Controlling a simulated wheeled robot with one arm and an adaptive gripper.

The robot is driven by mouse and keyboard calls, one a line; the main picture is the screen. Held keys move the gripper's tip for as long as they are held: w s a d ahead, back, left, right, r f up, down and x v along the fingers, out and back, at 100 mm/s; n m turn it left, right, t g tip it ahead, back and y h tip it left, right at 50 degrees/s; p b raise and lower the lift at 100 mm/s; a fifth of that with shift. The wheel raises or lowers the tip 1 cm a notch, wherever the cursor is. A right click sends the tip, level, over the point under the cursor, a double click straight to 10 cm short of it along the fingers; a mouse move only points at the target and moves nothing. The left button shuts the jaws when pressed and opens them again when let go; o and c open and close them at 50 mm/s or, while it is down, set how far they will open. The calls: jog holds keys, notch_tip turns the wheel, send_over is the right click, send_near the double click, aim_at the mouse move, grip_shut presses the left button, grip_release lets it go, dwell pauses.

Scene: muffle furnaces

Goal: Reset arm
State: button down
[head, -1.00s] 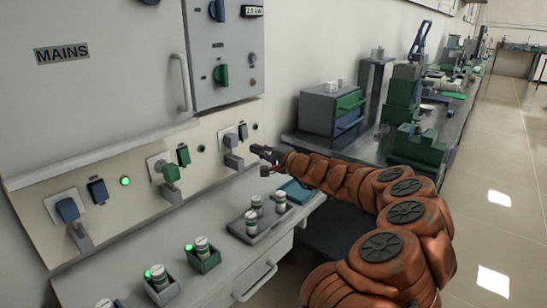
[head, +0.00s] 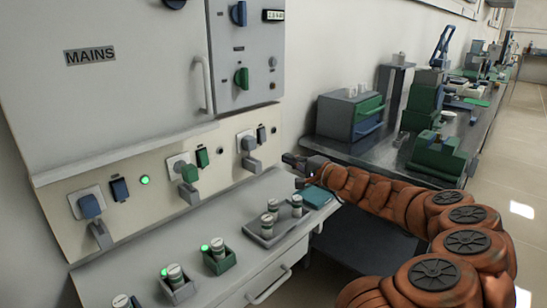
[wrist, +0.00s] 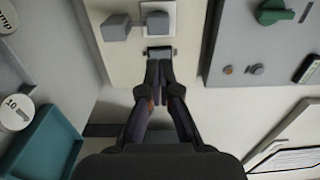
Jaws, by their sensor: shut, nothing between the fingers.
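My gripper (head: 291,163) is at the end of my orange arm, in front of the right end of the beige socket panel (head: 60,196). It is shut and empty. In the wrist view my gripper (wrist: 159,66) has its fingertips together, pointing at a small dark switch (wrist: 160,54) on the panel. I cannot tell whether they touch it. A grey plug (wrist: 117,28) in a white socket plate (wrist: 157,18) is close by. In the head view the same dark switch (head: 261,134) is right of the grey plug (head: 249,150).
A grey tray (head: 257,241) with white-capped fuses and a teal tray (head: 319,197) lie on the ledge below my gripper. A green holder (head: 219,263) has a lit lamp. A drawer box (head: 349,115) stands on the bench (head: 471,136) behind. The grey cabinet (head: 130,85) is above.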

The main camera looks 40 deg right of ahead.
jog(key=shift+a, duration=0.1)
jog(key=s+a+r+n+g+y, duration=0.15)
jog(key=a+n+g+y, duration=0.7)
jog(key=a, duration=1.95)
jog(key=s+a+f+n+g+h, duration=0.25)
jog(key=s+a+f+g, duration=0.2)
jog(key=s+a, duration=0.35)
jog(key=s+a+f+n+g+h, duration=0.1)
jog(key=s+a+f+n+g, duration=0.3)
jog(key=s+a, duration=0.4)
jog(key=s+d+f+g+h, duration=0.1)
jog(key=s+d+f+h, duration=0.15)
jog(key=s, duration=0.35)
jog(key=s+d+f+n+g+h, duration=0.1)
jog(key=s+d+f+h, duration=0.1)
jog(key=s+d+h, duration=0.3)
jog(key=s+d+f+g+h, duration=0.1)
jog(key=s+d+f, duration=0.1)
jog(key=s, duration=0.5)
notch_tip(320, 180, up, 24)
jog(key=s+p, duration=0.1)
jog(key=p, duration=2.1)
jog(key=shift+s+f+y+p, duration=0.15)
jog(key=shift+s+y+p, duration=0.05)
jog(key=shift+y+p, duration=0.15)
